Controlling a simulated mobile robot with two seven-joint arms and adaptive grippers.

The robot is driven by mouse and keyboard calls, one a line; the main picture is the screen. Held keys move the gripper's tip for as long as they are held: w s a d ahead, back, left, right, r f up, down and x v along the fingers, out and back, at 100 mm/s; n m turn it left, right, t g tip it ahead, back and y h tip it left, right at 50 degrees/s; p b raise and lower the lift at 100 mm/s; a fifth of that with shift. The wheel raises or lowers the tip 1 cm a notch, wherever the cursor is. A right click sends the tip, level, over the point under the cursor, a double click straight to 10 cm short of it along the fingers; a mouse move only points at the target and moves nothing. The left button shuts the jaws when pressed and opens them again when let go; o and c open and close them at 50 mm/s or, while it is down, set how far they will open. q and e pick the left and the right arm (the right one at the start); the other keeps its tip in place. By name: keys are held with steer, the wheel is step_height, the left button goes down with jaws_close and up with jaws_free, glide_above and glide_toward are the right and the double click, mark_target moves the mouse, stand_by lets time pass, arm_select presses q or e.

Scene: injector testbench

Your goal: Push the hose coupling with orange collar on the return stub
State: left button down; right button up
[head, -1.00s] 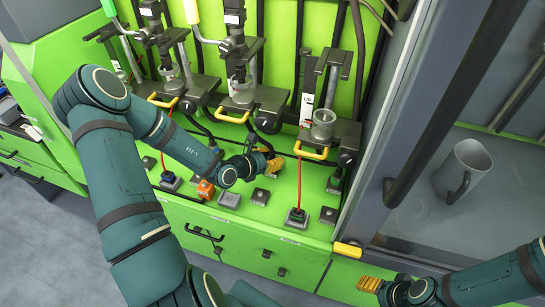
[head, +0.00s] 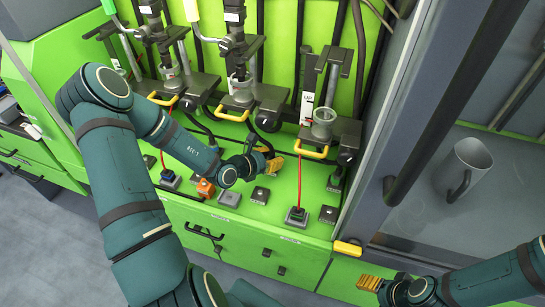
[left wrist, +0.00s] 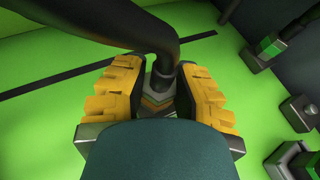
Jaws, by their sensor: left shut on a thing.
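My left gripper (head: 272,166) is low in front of the green bench wall, below the middle clamp station. In the left wrist view its two yellow fingers (left wrist: 160,100) are shut on the hose coupling (left wrist: 163,80) at the end of a thick black hose (left wrist: 130,32). A bit of orange collar (left wrist: 153,104) shows between the fingers; the rest of the coupling is hidden. I cannot make out the return stub, nor whether the coupling touches it. My right gripper (head: 370,283) is at the lower right, apart from the bench; its finger gap is unclear.
Clamp stations with yellow handles (head: 311,152) line the green wall. Switches and an orange block (head: 205,188) sit on the bench ledge near my left gripper. A red cable (head: 299,184) hangs to its right.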

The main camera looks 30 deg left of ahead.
arm_select(q)
steer(key=shift+r, duration=0.1)
steer(key=c, duration=0.8)
jaws_free()
steer(key=shift+o, duration=0.2)
steer(key=v, duration=1.2)
